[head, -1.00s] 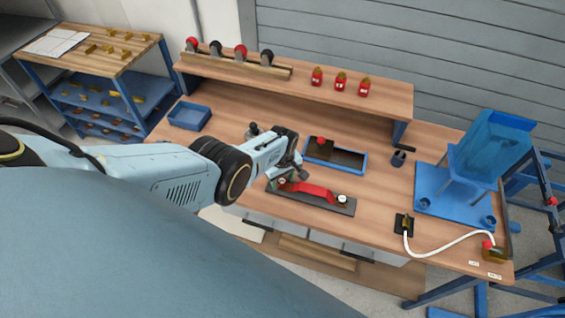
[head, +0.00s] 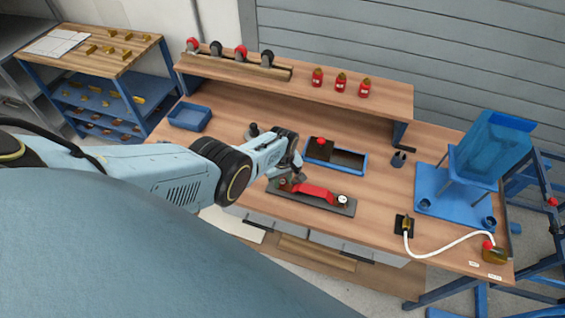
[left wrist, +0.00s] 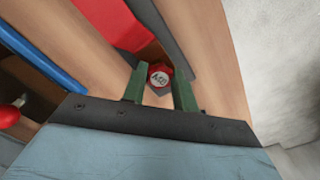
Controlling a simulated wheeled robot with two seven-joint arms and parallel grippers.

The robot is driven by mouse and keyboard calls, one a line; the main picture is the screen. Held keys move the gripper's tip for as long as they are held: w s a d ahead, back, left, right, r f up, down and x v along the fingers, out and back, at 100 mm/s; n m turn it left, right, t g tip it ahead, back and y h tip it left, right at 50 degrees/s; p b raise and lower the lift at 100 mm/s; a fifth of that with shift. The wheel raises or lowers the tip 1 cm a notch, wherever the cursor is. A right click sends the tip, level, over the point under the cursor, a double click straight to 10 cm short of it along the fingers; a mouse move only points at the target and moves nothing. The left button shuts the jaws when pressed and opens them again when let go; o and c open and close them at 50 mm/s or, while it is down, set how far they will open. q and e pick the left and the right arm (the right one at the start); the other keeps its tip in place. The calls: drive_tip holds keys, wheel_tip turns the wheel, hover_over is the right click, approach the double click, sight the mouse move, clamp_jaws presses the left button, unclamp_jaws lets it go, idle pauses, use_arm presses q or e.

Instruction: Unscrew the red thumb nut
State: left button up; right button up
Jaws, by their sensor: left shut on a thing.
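The red thumb nut (left wrist: 159,75) shows in the left wrist view, with a pale marked top. It sits between the two green fingers of my left gripper (left wrist: 158,92), which is shut on it. A red bar (left wrist: 115,20) lies just beyond the nut. In the head view this red bar (head: 314,194) lies on a dark plate (head: 325,205), and my left gripper (head: 292,179) is at the plate's left end. There my gripper largely hides the nut. A round white-topped piece (head: 342,199) is at the bar's right end. My right gripper is not in view.
A blue-rimmed tray (head: 358,171) with a red knob (head: 320,141) lies just behind the plate. A blue bin (head: 189,117) is at the back left. A blue stand (head: 455,195) and a white hose (head: 450,244) are at the right. The shelf holds red bottles (head: 341,82).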

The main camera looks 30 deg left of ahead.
sight(283, 182)
use_arm(q)
drive_tip(key=n, duration=0.3)
drive_tip(key=shift+n, duration=0.3)
drive_tip(key=n, duration=1.1)
drive_tip(key=shift+r+p, duration=0.55)
drive_tip(key=shift+r, duration=2)
drive_tip(key=shift+w, duration=0.1)
